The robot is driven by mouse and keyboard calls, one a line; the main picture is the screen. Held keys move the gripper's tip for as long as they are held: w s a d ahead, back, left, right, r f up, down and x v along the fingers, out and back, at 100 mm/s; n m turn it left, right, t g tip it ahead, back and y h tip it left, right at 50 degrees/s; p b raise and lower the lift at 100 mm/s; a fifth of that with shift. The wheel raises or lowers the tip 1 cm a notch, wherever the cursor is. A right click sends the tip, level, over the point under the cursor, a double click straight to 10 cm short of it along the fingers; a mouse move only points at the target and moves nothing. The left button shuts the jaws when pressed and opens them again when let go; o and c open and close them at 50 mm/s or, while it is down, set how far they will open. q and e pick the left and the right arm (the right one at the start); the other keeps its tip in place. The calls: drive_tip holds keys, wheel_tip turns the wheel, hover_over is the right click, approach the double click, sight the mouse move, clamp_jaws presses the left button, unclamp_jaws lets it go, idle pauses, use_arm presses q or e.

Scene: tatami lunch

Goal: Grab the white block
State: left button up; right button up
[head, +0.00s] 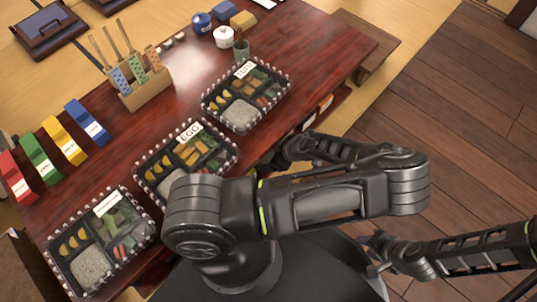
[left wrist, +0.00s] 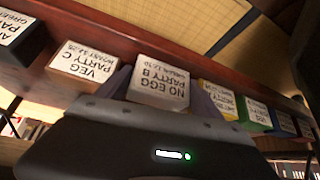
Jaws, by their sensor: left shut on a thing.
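The white block (left wrist: 160,84), labelled "NO EGG PARTY B", sits between the two fingers of my left gripper (left wrist: 162,98) in the left wrist view. The gripper is shut on it, with a finger at each side. The block is in a row of labelled blocks along a dark red wooden ledge; I cannot tell whether it still touches the ledge. In the head view my left gripper (head: 270,163) is low at the table's near edge, mostly hidden by my arm. My right gripper (head: 382,250) is dark and small at lower right, its jaws unclear.
A tan block (left wrist: 84,63) labelled "VEG PARTY C" and a black one (left wrist: 22,38) stand left of the white block; yellow (left wrist: 217,101) and green (left wrist: 253,113) ones stand right. Lunch boxes (head: 207,108) line the red table (head: 300,40) above. Open floor (head: 455,90) lies right.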

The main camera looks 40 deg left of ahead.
use_arm(q)
drive_tip(key=w+d+p, duration=0.2)
drive_tip(key=d+p, duration=0.1)
drive_tip(key=d, duration=1.4)
